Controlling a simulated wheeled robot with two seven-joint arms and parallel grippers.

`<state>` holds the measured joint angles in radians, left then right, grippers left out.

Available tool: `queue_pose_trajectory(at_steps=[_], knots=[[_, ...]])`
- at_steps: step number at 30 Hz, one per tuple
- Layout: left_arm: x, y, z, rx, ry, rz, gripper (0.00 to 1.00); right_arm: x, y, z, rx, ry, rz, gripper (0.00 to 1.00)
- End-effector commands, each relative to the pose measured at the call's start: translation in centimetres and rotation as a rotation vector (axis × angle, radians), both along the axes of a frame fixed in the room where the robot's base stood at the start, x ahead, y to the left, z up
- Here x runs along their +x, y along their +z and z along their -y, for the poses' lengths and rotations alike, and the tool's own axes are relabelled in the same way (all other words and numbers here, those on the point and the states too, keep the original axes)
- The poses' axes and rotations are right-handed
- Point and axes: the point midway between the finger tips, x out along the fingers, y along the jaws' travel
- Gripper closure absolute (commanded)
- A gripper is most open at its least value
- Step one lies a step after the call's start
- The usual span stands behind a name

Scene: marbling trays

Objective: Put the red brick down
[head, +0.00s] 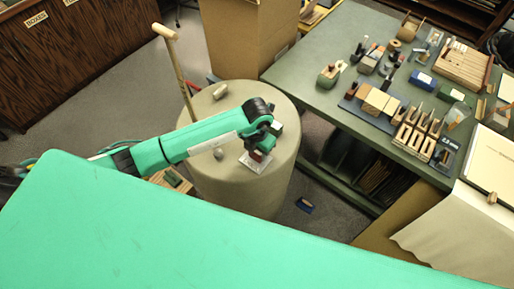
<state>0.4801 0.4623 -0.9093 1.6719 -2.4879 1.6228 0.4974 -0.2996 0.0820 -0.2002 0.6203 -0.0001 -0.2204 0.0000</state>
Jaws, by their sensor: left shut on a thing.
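My left arm comes in from the left over a round beige drum-like stand (230,197). My left gripper (264,148) points down over the right part of the stand's top and is shut on the red brick (257,155). Only a small dark red part of the brick shows; the gripper and wrist hide the rest. A small pale, whitish square piece (252,164) lies on the stand's top just under the brick. I cannot tell whether the brick touches it. My right gripper is not in view.
On the stand also lie a pale cylinder (220,91) and a grey rounded stone (218,153). A wooden-handled stick (178,70) rises behind it. A cardboard box (245,40) stands behind. A green table (310,75) with blocks and tools is at right.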

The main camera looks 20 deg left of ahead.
Motion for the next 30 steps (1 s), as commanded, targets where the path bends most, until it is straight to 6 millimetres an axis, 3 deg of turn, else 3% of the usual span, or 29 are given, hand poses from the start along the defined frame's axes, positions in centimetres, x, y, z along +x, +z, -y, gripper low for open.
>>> queue_pose_trajectory(at_steps=[10,11,13,14,26,30], knots=[[0.0,-0.5,0.0,0.001,0.0,0.0,0.78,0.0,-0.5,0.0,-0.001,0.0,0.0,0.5],[0.0,-0.3,0.0,0.0,0.0,0.0,0.49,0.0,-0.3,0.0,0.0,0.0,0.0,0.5],[0.0,-0.3,0.0,0.0,0.0,0.0,0.35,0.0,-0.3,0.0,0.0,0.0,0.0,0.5],[0.0,-0.3,0.0,0.0,0.0,0.0,0.33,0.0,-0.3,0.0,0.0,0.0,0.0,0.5],[0.1,0.4,0.0,-0.001,0.0,0.003,0.33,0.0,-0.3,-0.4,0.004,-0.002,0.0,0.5],[0.1,2.6,0.0,0.0,-0.002,0.006,0.33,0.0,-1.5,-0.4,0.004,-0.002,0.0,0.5]])
